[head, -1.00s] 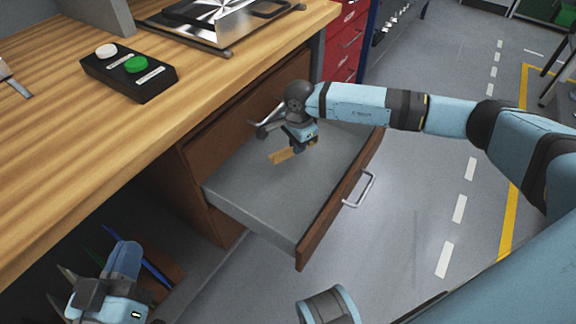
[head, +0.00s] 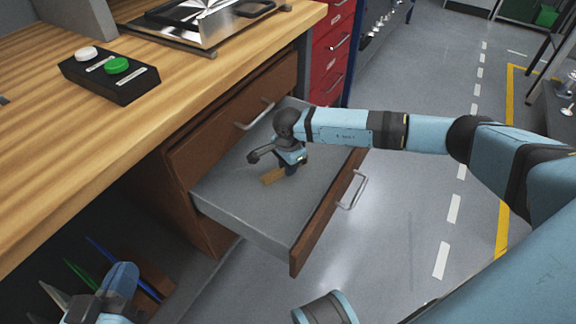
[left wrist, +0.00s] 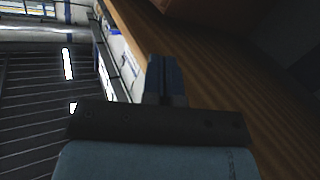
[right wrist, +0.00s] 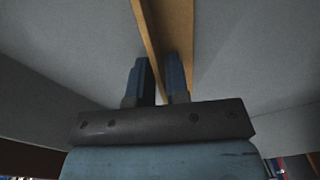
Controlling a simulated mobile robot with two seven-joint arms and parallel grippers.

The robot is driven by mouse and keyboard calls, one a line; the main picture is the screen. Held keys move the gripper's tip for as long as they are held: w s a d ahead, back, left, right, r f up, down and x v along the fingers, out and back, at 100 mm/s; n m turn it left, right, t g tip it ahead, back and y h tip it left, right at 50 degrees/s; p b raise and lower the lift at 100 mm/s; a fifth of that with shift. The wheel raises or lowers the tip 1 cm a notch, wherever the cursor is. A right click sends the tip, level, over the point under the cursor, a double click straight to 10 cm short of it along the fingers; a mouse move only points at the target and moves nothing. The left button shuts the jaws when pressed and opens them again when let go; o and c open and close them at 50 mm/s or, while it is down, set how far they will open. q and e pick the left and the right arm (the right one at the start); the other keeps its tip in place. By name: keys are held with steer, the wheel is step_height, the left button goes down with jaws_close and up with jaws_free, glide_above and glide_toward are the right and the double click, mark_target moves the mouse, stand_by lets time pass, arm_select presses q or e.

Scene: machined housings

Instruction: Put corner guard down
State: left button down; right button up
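The corner guard (head: 273,176) is a tan, angled strip at the open drawer (head: 235,205), low over its grey floor. My right gripper (head: 291,168) is above the drawer and shut on the guard. In the right wrist view, one thin wall of the guard (right wrist: 178,25) runs between the two fingers (right wrist: 160,80), and its other wall spreads to the right. I cannot tell whether the guard touches the drawer floor. My left gripper (head: 122,278) is at the lower left, away from the drawer. In the left wrist view its fingers (left wrist: 165,75) are together and empty.
The wooden workbench (head: 60,180) has a black box with a white and a green button (head: 110,75) and a metal fixture (head: 205,22). A red drawer cabinet (head: 332,50) stands behind. The drawer floor around the guard is bare.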

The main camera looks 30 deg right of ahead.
steer(key=shift+o, duration=0.8)
steer(key=shift+r, duration=0.15)
